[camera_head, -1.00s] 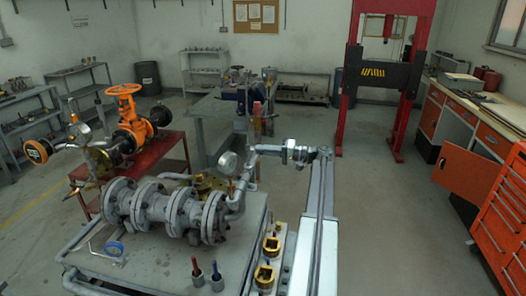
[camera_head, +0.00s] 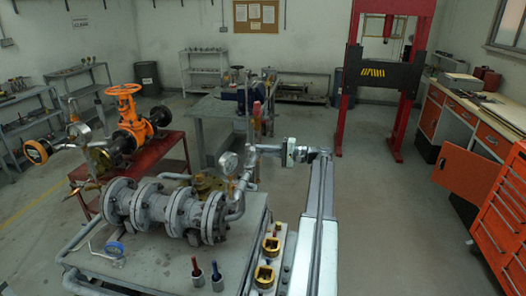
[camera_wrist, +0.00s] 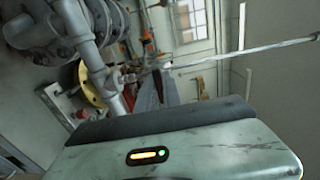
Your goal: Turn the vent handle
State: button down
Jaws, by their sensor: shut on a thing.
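My gripper (camera_head: 256,150) reaches in from the right beside the top of that riser. In the wrist view my gripper's fingers (camera_wrist: 160,88) point up from the pale gripper body and close at a long thin metal rod, which I take as the vent handle (camera_wrist: 235,54). The rod runs from a fitting on the pipe out to the right. My gripper is shut on it. The exact contact is small and partly hidden.
Two yellow-topped parts (camera_head: 270,247) and two small coloured-handled tools (camera_head: 207,273) stand at the bench's front right. An orange gate valve (camera_head: 131,120) sits on a red table behind. An orange tool cabinet (camera_head: 503,220) stands right.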

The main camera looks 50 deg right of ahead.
jog(key=c, duration=1.5)
grip_release()
jog(key=v, duration=0.8)
